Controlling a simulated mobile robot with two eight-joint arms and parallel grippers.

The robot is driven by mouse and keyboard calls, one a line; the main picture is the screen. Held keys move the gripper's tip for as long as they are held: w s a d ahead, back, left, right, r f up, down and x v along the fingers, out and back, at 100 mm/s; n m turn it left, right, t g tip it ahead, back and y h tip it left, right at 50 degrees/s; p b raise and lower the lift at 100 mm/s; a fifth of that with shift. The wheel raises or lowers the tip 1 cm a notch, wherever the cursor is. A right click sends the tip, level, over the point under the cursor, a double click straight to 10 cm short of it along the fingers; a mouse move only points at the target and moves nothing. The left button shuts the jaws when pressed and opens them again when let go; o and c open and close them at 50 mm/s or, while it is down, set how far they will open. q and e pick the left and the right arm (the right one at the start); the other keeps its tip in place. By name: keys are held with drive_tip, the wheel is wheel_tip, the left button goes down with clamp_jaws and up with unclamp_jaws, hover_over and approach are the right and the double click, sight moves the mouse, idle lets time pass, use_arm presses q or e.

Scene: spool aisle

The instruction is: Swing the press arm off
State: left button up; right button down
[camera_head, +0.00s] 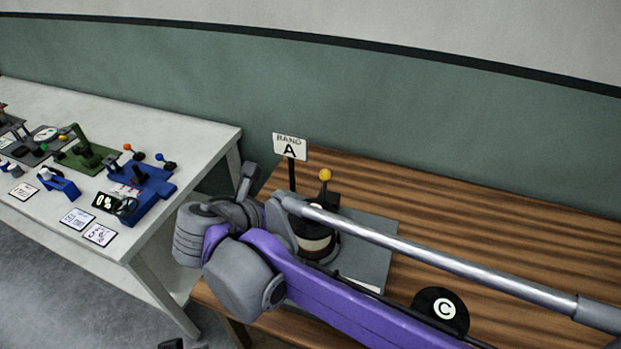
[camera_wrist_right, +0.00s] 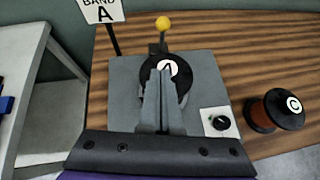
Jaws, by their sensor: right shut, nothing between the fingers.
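The press arm (camera_wrist_right: 163,45) is a dark upright piece with a yellow ball knob (camera_wrist_right: 163,23) at the back of a grey base plate (camera_wrist_right: 125,75). The knob also shows in the head view (camera_head: 325,175). A black-flanged spool with a white A label (camera_wrist_right: 168,67) sits on the plate in front of it. My right gripper (camera_wrist_right: 162,75) is shut and empty, its fingers overlapping the near side of the spool in the picture. Contact cannot be told. How far the press arm reaches over the spool is hidden. My left gripper is not in view.
A sign "BAND A" (camera_head: 290,148) stands left of the plate. A spool labelled C (camera_head: 441,309) stands to the right on the wooden table (camera_head: 530,255). A small black knob (camera_wrist_right: 221,123) is on the plate's right corner. A white table (camera_head: 185,115) with several devices is at left.

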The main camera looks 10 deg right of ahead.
drive_tip(key=shift+s, duration=0.15)
drive_tip(key=shift+d, duration=0.1)
drive_tip(key=x, duration=1)
drive_tip(key=shift+w+d+r+p, duration=0.15)
drive_tip(key=shift+w+d+p, duration=0.05)
drive_tip(key=shift+w+d, duration=0.3)
drive_tip(key=shift+w+d+r+p, duration=0.2)
drive_tip(key=shift+w+d, duration=0.15)
drive_tip(key=shift+w, duration=0.2)
drive_tip(key=shift+w+d, duration=0.45)
drive_tip(key=shift+w, duration=0.05)
drive_tip(key=shift+r, duration=0.1)
